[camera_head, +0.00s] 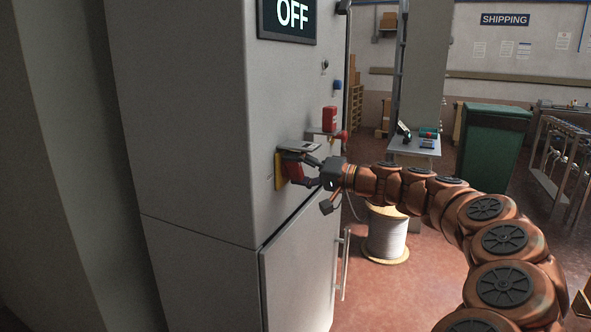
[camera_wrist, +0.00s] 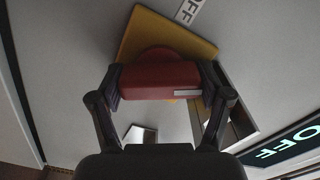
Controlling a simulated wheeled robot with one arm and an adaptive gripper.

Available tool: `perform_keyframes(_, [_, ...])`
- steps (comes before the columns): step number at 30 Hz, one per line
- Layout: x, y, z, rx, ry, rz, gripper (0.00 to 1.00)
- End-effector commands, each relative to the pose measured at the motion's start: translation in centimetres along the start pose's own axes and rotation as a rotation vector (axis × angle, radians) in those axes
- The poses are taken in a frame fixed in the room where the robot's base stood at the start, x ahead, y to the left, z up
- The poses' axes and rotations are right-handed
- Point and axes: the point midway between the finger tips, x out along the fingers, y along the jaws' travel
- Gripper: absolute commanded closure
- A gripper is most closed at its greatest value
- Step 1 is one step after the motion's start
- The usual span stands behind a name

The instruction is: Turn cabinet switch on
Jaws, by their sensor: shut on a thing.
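The grey cabinet (camera_head: 190,120) stands at the left in the head view. Its switch has a red handle (camera_wrist: 158,80) on a yellow plate (camera_wrist: 165,35); in the head view the yellow plate (camera_head: 278,171) is mostly edge-on and the red handle (camera_head: 293,169) is partly covered by my gripper. My gripper (camera_wrist: 160,82) is shut on the red handle, with one dark finger at each end of it. An "OFF" label (camera_wrist: 188,10) sits beside the plate. The display (camera_head: 288,18) on the cabinet reads "OFF".
A small shelf (camera_head: 298,147) juts out just above the switch. A red object (camera_head: 329,118) stands above another ledge to its right. A cabinet door handle (camera_head: 342,262) is below. A cable spool (camera_head: 386,236) stands on the floor beyond my arm, with a green cabinet (camera_head: 492,150) behind.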

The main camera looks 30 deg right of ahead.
Motion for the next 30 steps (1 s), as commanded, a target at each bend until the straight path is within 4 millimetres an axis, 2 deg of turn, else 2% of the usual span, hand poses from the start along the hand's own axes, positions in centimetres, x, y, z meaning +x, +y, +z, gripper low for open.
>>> perform_keyframes(3, [0.0,0.04,0.01,0.0,0.0,0.001,0.58])
perform_keyframes(4, [0.0,0.04,0.01,0.0,0.0,0.001,0.22])
perform_keyframes(10, [-0.01,0.02,0.0,-0.001,0.0,0.0,0.01])
perform_keyframes(22, [-0.04,-0.01,-0.02,-0.024,0.001,0.0,0.0])
perform_keyframes(30, [-0.06,0.06,0.01,-0.199,0.001,0.001,0.0])
